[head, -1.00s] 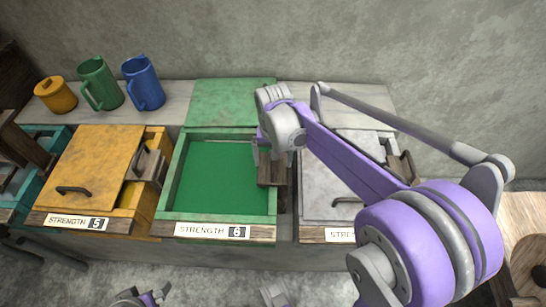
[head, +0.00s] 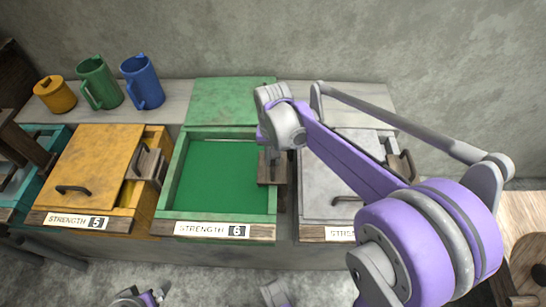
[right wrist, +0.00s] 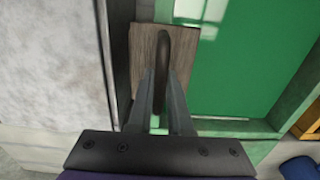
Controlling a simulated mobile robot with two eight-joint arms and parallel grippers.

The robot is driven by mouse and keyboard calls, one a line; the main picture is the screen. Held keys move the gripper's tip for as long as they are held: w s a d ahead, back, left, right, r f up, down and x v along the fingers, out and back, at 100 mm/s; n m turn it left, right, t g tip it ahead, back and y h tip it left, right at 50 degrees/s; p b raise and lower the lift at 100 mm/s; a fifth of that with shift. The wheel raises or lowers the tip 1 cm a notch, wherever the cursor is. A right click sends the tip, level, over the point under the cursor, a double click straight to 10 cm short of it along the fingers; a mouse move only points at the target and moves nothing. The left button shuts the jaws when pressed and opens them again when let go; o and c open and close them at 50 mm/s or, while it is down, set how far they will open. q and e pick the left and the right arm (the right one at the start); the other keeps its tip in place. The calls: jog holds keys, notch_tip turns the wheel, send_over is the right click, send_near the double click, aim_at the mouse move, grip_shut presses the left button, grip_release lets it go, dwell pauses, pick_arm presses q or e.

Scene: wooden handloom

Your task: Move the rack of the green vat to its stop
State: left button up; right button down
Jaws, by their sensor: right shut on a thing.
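The green vat (head: 172,178) stands open in the middle of the row, with a green interior and a "STRENGTH 6" label on its front. Its rack shows as a small wooden block (head: 268,182) at the vat's right side. In the right wrist view the block (right wrist: 184,72) carries a dark curved handle (right wrist: 163,48). My right gripper (head: 270,155) is over the block. In the right wrist view its fingers (right wrist: 162,95) are shut on the handle, one on each side. The gripper partly hides the block in the head view.
A yellow vat (head: 95,165) with a closed lid stands to the left and a grey lidded vat (head: 325,185) to the right. The green lid (head: 232,100) lies behind the green vat. Yellow, green (head: 97,82) and blue (head: 143,82) vessels stand at the back left.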

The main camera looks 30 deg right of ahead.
jog(key=shift+r+p, duration=3.5)
jog(key=shift+r, duration=1.2)
pick_arm(q)
notch_tip(320, 180, up, 14)
jog(key=w+p, duration=0.2)
jog(key=p, duration=0.4)
jog(key=shift+r+t, duration=0.2)
jog(key=shift+t, duration=0.1)
pick_arm(e)
notch_tip(320, 180, up, 9)
grip_release()
pick_arm(q)
jog(key=r+p, duration=0.1)
jog(key=w+r+p, duration=0.1)
jog(key=r, duration=0.1)
jog(key=w+r+p, duration=0.1)
jog(key=r, duration=0.1)
jog(key=shift+w+r+p, duration=0.1)
jog(key=shift+p, duration=0.2)
pick_arm(e)
notch_tip(320, 180, up, 7)
jog(key=shift+s, duration=0.1)
